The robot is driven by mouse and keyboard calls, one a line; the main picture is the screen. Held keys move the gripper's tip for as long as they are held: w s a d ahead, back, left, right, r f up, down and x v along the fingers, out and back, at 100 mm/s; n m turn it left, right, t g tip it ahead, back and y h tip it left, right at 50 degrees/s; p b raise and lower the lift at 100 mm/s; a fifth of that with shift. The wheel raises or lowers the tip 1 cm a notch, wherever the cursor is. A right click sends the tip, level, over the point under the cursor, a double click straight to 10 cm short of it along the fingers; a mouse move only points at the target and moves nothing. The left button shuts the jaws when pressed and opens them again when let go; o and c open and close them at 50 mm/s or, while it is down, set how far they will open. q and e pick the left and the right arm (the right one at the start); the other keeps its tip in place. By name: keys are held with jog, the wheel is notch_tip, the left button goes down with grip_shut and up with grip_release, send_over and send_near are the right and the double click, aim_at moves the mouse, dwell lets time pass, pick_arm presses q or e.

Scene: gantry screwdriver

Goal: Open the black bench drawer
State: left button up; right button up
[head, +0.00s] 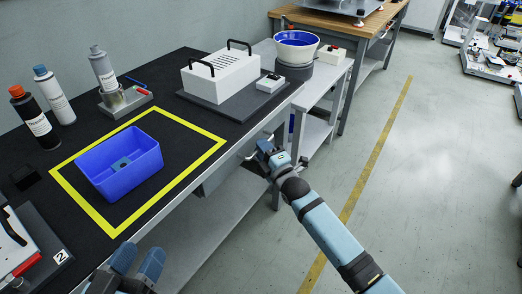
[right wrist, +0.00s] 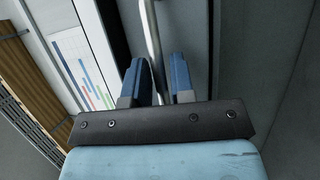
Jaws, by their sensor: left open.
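The bench drawer's grey front (head: 217,176) shows under the black bench top in the head view, partly hidden by the bench edge. I cannot tell from this angle how far it stands out. My right gripper (head: 262,151) is at the drawer front, beside the bench edge. In the right wrist view a metal handle bar (right wrist: 152,35) runs down between the two blue fingers of this gripper (right wrist: 160,75). Whether both fingers press on the bar is unclear. My left gripper (head: 138,262) is open and empty at the bottom of the head view, near the bench's front edge.
A blue bin (head: 120,165) stands inside a yellow outline on the bench. Several bottles (head: 55,97), a white box with black handles (head: 222,75) and a bowl feeder (head: 296,45) stand farther back. A lower shelf (head: 215,235) lies under the bench.

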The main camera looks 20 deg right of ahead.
jog(key=shift+w+a+r, duration=0.1)
jog(key=shift+w, duration=0.3)
jog(key=shift+c, duration=0.3)
grip_shut()
